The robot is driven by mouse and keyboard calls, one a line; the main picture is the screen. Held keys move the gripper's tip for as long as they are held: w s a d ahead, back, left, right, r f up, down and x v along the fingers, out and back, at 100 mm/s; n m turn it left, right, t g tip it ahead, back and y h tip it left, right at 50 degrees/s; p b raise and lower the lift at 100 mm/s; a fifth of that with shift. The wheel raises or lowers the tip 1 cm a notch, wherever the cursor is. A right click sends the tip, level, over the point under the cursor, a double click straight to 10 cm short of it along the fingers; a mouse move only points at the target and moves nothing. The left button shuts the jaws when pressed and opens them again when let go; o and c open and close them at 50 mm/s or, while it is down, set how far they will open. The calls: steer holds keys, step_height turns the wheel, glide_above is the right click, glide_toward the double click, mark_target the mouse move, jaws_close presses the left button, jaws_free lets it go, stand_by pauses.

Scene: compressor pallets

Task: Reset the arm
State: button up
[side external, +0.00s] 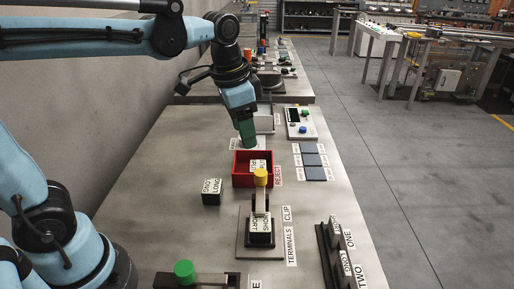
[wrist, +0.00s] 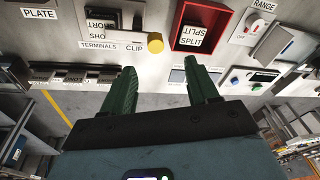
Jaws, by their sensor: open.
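My gripper (side external: 246,132) has green fingers and hangs over the table just beyond the red bin (side external: 238,179). In the wrist view its two fingers stand apart with nothing between them (wrist: 162,60). The red bin lies by the REJECT label and holds a block marked SPLIT (side external: 258,166). The block also shows in the wrist view (wrist: 194,36).
A dark block (side external: 211,192) stands left of the bin. A clip fixture with a yellow knob (side external: 261,177) holds a block marked SHORT (side external: 260,228). A meter (side external: 301,123) lies beyond the bin, with dark pads (side external: 312,160) nearer. A wall runs along the left.

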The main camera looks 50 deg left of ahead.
steer(key=s+a+f+n+t, duration=0.2)
steer(key=s+f+n+t, duration=0.2)
steer(key=s, duration=0.3)
steer(key=shift+a+f+n+t, duration=0.4)
steer(key=shift+f+n, duration=0.1)
steer(key=shift+f, duration=0.15)
stand_by(0.3)
